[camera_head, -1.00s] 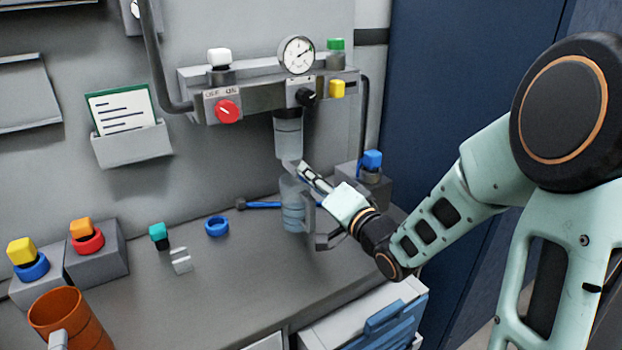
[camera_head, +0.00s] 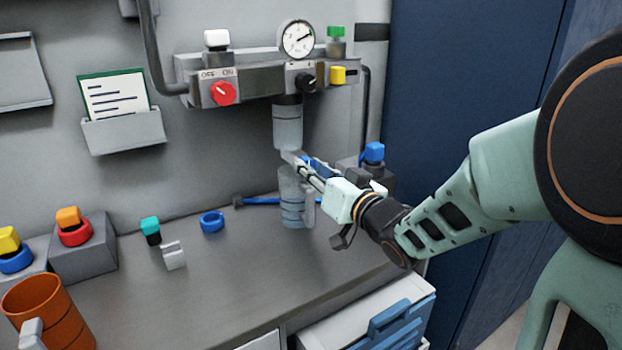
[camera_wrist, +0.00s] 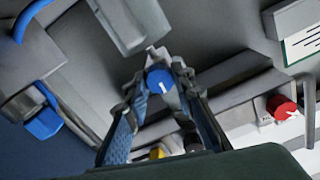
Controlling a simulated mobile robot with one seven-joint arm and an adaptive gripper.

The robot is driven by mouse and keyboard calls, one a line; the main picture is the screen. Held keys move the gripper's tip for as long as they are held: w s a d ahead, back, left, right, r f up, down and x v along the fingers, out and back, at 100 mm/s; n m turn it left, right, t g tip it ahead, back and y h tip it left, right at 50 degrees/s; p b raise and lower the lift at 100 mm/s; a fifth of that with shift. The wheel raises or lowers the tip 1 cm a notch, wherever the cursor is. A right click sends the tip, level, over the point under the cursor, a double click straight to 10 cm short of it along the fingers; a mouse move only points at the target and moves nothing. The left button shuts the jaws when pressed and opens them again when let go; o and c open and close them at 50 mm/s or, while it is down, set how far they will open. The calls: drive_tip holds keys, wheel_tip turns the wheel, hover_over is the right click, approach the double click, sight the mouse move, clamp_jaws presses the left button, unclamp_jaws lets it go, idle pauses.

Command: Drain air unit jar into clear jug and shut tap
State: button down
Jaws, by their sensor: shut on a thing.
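The air unit's clear jar (camera_head: 288,127) hangs under the grey manifold (camera_head: 262,82). The clear jug (camera_head: 292,200) stands upright on the bench below it, with bluish bands; I cannot tell how much water either holds. My gripper (camera_head: 297,162) reaches in from the right, between the jar's bottom and the jug's top. In the wrist view, my gripper (camera_wrist: 163,78) is shut on a blue knob with a white mark, the tap (camera_wrist: 159,81). My fingers hide the tap in the head view.
The manifold carries a red OFF/ON knob (camera_head: 222,93), a gauge (camera_head: 297,39), a black knob (camera_head: 306,82) and a yellow knob (camera_head: 338,75). A blue-capped block (camera_head: 373,153) stands right of the jug. A blue ring (camera_head: 212,221) and an orange mug (camera_head: 47,312) sit on the bench.

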drive_tip(key=n+b, duration=0.4)
drive_tip(key=shift+f+n, duration=0.2)
drive_tip(key=shift+n, duration=0.1)
drive_tip(key=n+b, duration=0.3)
drive_tip(key=n, duration=0.1)
drive_tip(key=shift+r+n+b, duration=0.15)
drive_tip(key=shift+n+b, duration=0.25)
drive_tip(key=shift+r, duration=0.1)
drive_tip(key=c, duration=1.9)
unclamp_jaws()
